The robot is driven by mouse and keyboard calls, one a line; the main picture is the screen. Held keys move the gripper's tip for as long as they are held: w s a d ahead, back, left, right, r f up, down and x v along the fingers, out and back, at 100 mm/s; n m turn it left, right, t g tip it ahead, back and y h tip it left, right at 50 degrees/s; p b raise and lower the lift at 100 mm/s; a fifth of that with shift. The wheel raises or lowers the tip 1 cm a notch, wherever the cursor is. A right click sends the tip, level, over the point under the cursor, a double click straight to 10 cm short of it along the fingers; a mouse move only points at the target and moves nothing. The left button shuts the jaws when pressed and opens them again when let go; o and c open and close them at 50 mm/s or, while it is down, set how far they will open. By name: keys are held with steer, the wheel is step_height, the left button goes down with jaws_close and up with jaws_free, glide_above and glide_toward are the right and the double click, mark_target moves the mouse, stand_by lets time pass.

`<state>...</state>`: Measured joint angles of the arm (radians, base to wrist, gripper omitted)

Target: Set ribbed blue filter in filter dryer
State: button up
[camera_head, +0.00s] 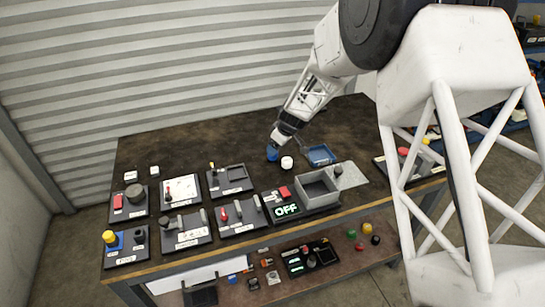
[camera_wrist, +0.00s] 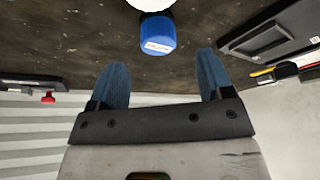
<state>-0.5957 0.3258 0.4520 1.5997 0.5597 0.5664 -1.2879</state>
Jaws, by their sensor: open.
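The blue filter (camera_wrist: 157,36), a short cylinder with a white label, stands on the dark table top in the wrist view. In the head view, the blue patch (camera_head: 272,154) below my gripper is at its place, but fingers and filter are hard to tell apart there. My gripper (camera_wrist: 161,72) is open and empty, with its blue fingers apart. The filter lies just beyond the fingertips, roughly in line with the gap between them. A grey open box (camera_head: 318,189) with an "OFF" display (camera_head: 286,210) stands at the table's front; I cannot tell whether it is the filter dryer.
A white round object (camera_head: 287,162) stands close beside the filter. A blue tray (camera_head: 320,155) lies to the right. Several dark panels with switches and levers, such as one with a red part (camera_head: 118,202), fill the table's left and front. The back of the table is clear.

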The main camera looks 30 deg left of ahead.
steer(key=shift+a+f, duration=0.2)
steer(key=shift+f, duration=0.4)
steer(key=shift+x, duration=2.55)
steer(key=shift+w, duration=0.15)
steer(key=c, duration=1.1)
steer(key=shift+r, duration=0.15)
